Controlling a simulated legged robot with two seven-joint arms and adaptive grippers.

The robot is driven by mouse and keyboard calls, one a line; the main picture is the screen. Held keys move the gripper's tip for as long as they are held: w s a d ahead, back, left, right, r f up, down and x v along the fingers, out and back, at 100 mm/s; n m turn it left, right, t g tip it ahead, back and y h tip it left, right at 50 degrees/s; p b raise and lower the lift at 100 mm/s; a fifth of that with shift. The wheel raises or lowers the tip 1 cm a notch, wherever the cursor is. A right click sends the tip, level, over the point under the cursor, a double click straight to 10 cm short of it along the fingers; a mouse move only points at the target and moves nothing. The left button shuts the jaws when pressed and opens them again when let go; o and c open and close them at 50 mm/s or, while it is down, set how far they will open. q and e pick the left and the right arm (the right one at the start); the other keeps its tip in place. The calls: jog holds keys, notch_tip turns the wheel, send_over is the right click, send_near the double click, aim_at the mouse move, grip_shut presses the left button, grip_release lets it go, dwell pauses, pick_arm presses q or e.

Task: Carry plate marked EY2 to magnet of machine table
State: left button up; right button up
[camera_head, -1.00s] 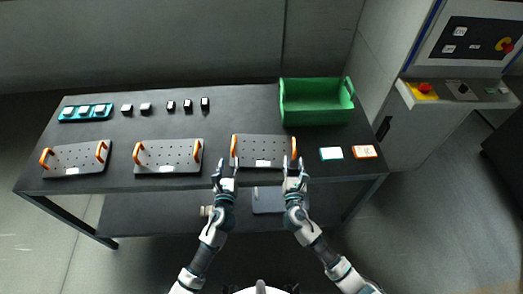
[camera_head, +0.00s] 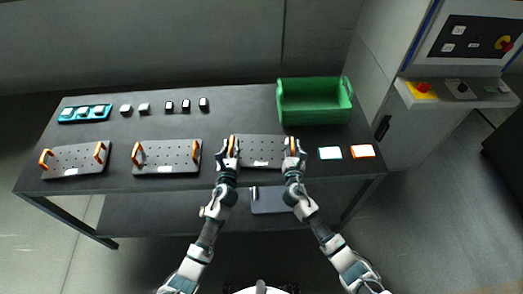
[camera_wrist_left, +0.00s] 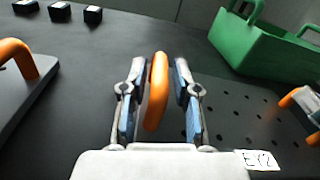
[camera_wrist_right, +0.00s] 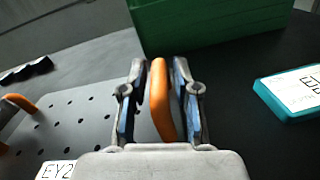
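The plate marked EY2 (camera_head: 262,151) is a dark perforated plate with two orange handles, lying on the table near its front edge. Its EY2 label shows in the left wrist view (camera_wrist_left: 258,160) and the right wrist view (camera_wrist_right: 56,170). My left gripper (camera_head: 231,152) is open with its fingers on either side of the left handle (camera_wrist_left: 157,92). My right gripper (camera_head: 293,153) is open with its fingers on either side of the right handle (camera_wrist_right: 160,100). Gaps show between fingers and handles. No magnet of a machine table is recognisable in view.
Two more handled plates, the middle one (camera_head: 167,157) and the left one (camera_head: 75,160), lie to the left. A green bin (camera_head: 314,104) stands behind. Blue (camera_head: 330,153) and orange (camera_head: 363,151) labelled blocks lie right. A machine panel (camera_head: 470,42) stands at far right.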

pick_arm(q)
jog(key=shift+d, duration=0.2)
grip_shut()
pick_arm(e)
jog(key=shift+d, duration=0.2)
grip_shut()
pick_arm(q)
jog(key=shift+a, duration=0.15)
pick_arm(e)
jog(key=shift+a, duration=0.15)
